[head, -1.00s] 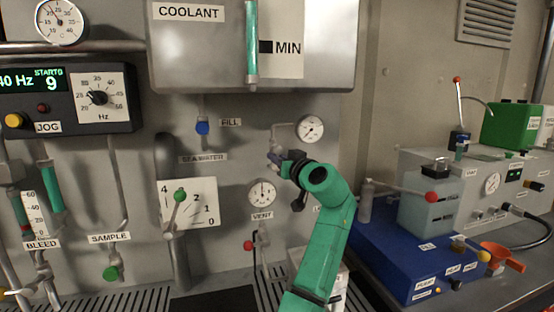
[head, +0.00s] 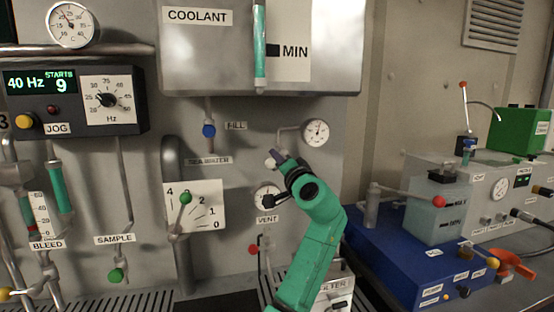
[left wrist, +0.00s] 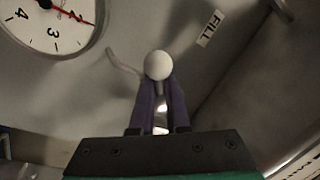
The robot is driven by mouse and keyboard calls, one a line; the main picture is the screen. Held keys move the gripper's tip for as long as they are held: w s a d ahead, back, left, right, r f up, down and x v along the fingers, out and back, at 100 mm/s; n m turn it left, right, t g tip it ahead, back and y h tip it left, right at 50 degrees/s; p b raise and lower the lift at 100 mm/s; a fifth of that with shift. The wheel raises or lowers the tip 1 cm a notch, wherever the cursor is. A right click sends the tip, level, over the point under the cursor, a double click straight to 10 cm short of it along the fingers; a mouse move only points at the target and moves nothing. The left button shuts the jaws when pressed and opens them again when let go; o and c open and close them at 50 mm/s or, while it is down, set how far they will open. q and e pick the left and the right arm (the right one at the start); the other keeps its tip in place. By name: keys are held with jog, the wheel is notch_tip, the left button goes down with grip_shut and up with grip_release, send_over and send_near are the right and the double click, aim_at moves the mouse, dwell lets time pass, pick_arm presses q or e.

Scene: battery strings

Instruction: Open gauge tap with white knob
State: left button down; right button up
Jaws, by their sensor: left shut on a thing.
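The white knob (left wrist: 157,65) of the gauge tap is a small round ball in the left wrist view, at the tips of my purple fingers. My left gripper (left wrist: 160,88) is shut on it, one finger on each side. In the head view my left gripper (head: 275,158) is at the tap, below the pipe of the upper round gauge (head: 316,132). That gauge also shows close up in the left wrist view (left wrist: 48,24), with a red needle. The tap body is mostly hidden behind the fingers and knob. My right gripper is in neither view.
The FILL tap with a blue knob (head: 209,131) is left of my gripper. A red-knobbed lever (head: 438,202) stands over the blue unit (head: 410,262) at right.

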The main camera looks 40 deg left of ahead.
pick_arm(q)
jog(key=m, duration=0.1)
jog(key=r+m+t+p, duration=0.1)
jog(key=m, duration=0.1)
jog(key=r+m+p, duration=0.1)
jog(key=m, duration=0.1)
jog(key=shift+s+t, duration=0.1)
jog(key=shift+t, duration=0.2)
jog(key=shift+f+m+t+h+p, duration=0.15)
jog(key=shift+m+t+h+p, duration=0.25)
jog(key=shift+m+p, duration=0.95)
jog(key=shift+m+b, duration=0.4)
jog(key=shift+m, duration=0.05)
jog(key=shift+f, duration=0.1)
